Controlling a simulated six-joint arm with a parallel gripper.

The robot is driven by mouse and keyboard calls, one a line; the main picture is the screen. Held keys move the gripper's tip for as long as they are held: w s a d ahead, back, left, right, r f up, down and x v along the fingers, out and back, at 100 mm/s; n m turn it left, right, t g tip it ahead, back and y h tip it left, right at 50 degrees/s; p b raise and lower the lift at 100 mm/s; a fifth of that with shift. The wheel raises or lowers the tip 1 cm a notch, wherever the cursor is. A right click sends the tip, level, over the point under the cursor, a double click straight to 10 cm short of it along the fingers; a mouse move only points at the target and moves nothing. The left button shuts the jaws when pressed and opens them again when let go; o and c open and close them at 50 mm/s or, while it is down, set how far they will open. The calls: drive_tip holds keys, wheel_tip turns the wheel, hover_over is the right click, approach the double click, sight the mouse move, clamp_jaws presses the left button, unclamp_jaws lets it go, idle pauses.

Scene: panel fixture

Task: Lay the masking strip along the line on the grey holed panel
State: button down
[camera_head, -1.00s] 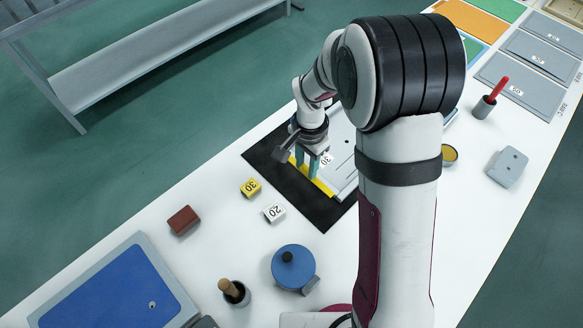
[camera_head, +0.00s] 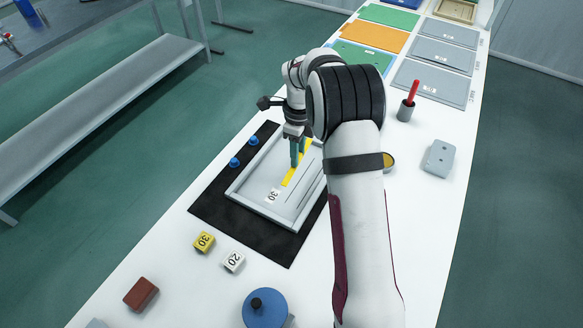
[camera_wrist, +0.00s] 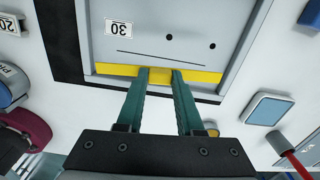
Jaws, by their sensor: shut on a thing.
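The yellow masking strip (camera_head: 289,178) is held over the grey panel (camera_head: 250,190), which has a raised rim and a "30" label. My gripper (camera_head: 297,162) is shut on the strip near its middle. In the wrist view, the strip (camera_wrist: 112,70) lies across the picture between the teal fingertips (camera_wrist: 160,73). The panel (camera_wrist: 185,20) shows two dark holes there and a thin dark line (camera_wrist: 160,58). The strip is apart from this line, on its near side, and roughly along it. I cannot tell whether the strip touches the panel.
A black mat (camera_head: 214,205) lies under the panel, with two blue knobs (camera_head: 234,162) beside it. A yellow "30" block (camera_head: 204,241), white "20" block (camera_head: 233,261), brown block (camera_head: 141,294) and blue round lid (camera_head: 265,308) stand nearer. A red-handled tool (camera_head: 411,95) stands right.

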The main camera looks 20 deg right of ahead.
sight(298, 178)
drive_tip(key=shift+w+d+f+m, duration=0.1)
drive_tip(key=shift+w+d+m, duration=0.15)
drive_tip(key=shift+m, duration=0.25)
drive_tip(key=shift+a+f, duration=0.1)
drive_tip(key=shift+f, duration=3.3)
drive_tip(key=shift+f, duration=0.6)
drive_tip(key=shift+c, duration=2.3)
unclamp_jaws()
